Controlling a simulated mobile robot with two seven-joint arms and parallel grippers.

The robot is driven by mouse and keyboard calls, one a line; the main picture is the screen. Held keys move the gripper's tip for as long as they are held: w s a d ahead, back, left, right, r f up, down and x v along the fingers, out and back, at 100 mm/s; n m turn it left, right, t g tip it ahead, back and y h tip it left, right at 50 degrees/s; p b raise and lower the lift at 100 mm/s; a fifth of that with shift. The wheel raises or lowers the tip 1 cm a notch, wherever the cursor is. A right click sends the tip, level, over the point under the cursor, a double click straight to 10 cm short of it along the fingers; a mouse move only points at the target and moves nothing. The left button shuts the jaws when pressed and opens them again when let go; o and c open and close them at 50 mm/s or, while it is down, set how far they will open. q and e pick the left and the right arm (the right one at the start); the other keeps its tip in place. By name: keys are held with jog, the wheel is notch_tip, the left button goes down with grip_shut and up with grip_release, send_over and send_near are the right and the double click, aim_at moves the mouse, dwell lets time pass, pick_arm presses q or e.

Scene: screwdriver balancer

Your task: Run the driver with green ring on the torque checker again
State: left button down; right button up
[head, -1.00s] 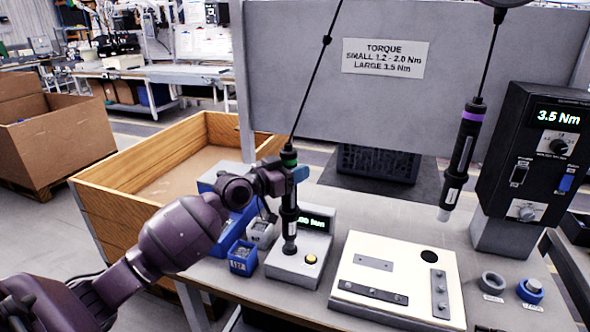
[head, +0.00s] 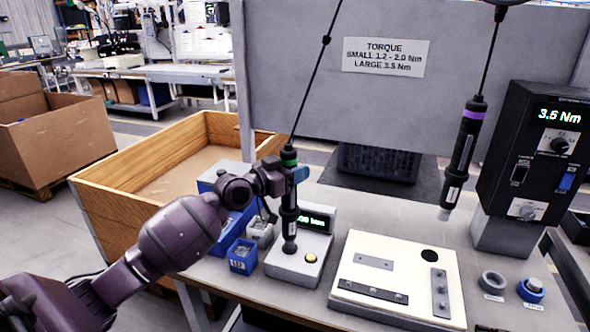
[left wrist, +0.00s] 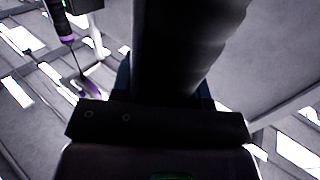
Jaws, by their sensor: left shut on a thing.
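The driver with the green ring (head: 289,222) hangs upright from its cable, its lower end at the torque checker (head: 300,262). My left gripper (head: 286,178) is shut on this driver just below the green ring. In the left wrist view the dark driver body (left wrist: 190,50) fills the middle between the fingers. Whether the bit is seated in the checker I cannot tell. My right gripper is not in view.
A driver with a purple ring (head: 463,150) hangs at the right. The dark control box (head: 537,150) reads about 3.5 Nm. A white fixture plate (head: 395,275) lies right of the checker. Blue bins (head: 243,256) stand left of it, near the arm.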

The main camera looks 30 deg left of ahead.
aim_at(285, 150)
pick_arm(q)
jog(key=shift+f, duration=0.25)
jog(key=shift+r+p, duration=1.05)
jog(key=shift+r, duration=0.55)
jog(key=shift+r+p, duration=0.8)
jog(key=shift+r, duration=0.25)
jog(key=shift+r+p, duration=0.35)
jog(key=shift+r, duration=0.15)
jog(key=shift+w, duration=0.1)
